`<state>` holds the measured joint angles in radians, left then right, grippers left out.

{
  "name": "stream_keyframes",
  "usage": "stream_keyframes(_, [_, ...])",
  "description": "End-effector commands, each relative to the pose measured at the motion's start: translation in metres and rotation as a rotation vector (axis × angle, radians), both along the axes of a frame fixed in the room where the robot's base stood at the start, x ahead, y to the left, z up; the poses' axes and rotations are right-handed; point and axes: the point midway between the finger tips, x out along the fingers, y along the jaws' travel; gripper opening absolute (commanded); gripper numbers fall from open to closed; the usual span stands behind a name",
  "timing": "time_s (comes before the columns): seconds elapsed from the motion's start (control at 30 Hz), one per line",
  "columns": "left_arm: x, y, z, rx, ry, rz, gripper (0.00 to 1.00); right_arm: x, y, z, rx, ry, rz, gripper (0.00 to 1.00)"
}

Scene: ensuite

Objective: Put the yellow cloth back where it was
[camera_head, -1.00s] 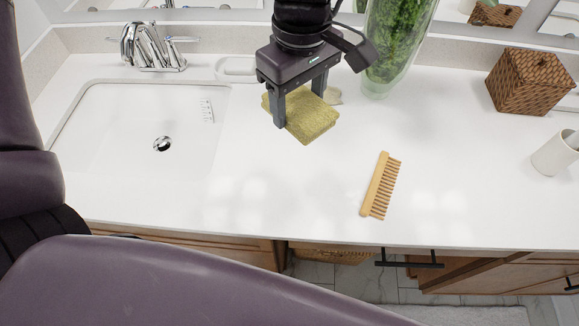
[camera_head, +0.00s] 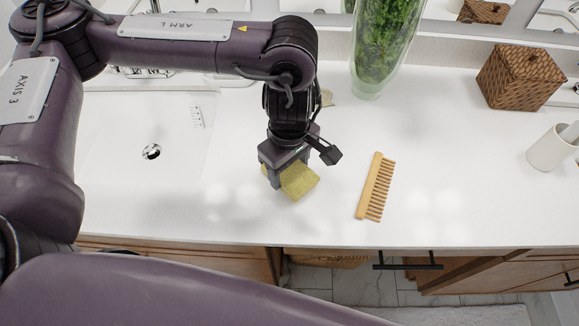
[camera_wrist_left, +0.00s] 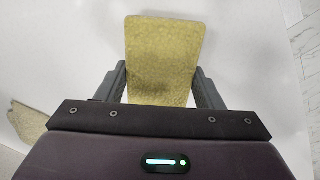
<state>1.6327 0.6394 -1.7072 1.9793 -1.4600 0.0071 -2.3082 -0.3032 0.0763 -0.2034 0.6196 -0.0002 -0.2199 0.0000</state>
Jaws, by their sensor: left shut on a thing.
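The yellow cloth (camera_head: 300,182) is a thick folded pad, in the jaws of my left gripper (camera_head: 288,172) over the white counter, between the sink and the comb. In the left wrist view the cloth (camera_wrist_left: 163,55) sits between both fingers of the left gripper (camera_wrist_left: 162,88), which is shut on it, and sticks out past the tips. I cannot tell whether its underside touches the counter. My right gripper is not in view.
A wooden comb (camera_head: 375,187) lies to the right of the cloth. A glass vase of greenery (camera_head: 383,50), a woven box (camera_head: 520,75) and a white cup (camera_head: 550,149) stand farther back or right. The sink (camera_head: 140,190) is left. The counter's front edge is close.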

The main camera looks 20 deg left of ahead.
Motion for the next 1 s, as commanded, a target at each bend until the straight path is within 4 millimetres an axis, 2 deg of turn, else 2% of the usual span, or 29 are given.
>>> stream_keyframes(0.43, [0.0003,-0.0001,-0.0093,0.000,-0.001,0.000,0.40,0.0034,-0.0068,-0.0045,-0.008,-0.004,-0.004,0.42])
stream_keyframes(0.47, [0.0003,-0.0002,-0.0082,0.000,-0.002,0.000,0.64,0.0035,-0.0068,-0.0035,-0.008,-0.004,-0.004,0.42])
stream_keyframes(0.6, [0.0003,-0.0001,-0.0076,0.000,-0.001,0.000,0.82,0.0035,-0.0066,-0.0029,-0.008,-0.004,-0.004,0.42])
stream_keyframes(0.87, [0.0003,-0.0001,-0.0072,0.000,-0.001,0.000,0.83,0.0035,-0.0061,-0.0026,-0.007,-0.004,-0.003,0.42])
stream_keyframes(1.0, [0.0008,-0.0001,0.0000,0.000,-0.004,-0.001,0.83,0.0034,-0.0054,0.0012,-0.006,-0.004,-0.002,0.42])
